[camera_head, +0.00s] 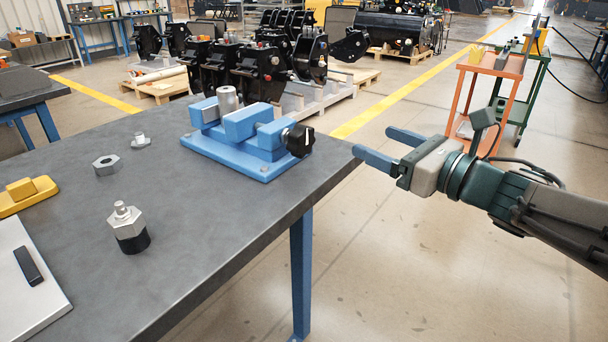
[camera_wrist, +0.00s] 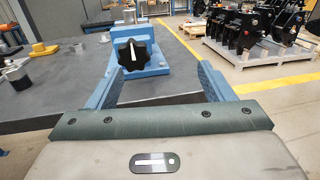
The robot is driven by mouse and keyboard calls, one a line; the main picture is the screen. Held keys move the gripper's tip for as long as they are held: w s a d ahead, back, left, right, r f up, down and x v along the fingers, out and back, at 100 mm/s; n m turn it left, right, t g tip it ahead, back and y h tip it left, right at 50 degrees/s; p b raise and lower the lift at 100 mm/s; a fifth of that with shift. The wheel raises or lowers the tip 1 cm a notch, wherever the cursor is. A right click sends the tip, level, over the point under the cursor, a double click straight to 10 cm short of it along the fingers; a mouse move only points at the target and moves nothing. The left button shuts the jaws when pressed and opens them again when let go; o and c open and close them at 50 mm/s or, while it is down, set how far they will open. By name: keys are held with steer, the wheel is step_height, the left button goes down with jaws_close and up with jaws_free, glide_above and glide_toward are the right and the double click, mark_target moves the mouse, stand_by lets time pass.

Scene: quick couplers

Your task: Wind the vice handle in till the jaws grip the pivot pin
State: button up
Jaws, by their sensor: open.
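The blue vice (camera_head: 243,140) stands near the far right edge of the grey table. Its black star-shaped handle (camera_head: 298,140), with a white mark, faces my gripper. The pivot pin (camera_head: 228,100) is a grey metal cylinder standing upright between the vice jaws at the left; I cannot tell whether both jaws touch it. My gripper (camera_head: 379,146) is open and empty, to the right of the handle and past the table edge. In the wrist view the handle (camera_wrist: 133,53) shows ahead between the two blue fingers (camera_wrist: 160,88), apart from them.
A hex nut (camera_head: 106,165), a small metal part (camera_head: 140,141), a hex fitting with a black base (camera_head: 129,229) and a yellow block (camera_head: 27,194) sit on the table (camera_head: 200,245). An orange cart (camera_head: 491,68) stands behind my arm. The space between gripper and handle is clear.

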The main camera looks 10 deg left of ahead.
mark_target(307, 143)
steer(key=w+a+f+n+g+b, duration=0.1)
steer(key=a, duration=0.3)
steer(key=w+a+f+n+g+b, duration=0.1)
steer(key=a, duration=0.4)
steer(key=w+a+n+y, duration=0.1)
steer(key=a+n, duration=0.1)
steer(key=a, duration=0.3)
steer(key=shift+a+f+g+b, duration=0.2)
steer(key=shift+f+g+b, duration=0.2)
steer(key=c, duration=1)
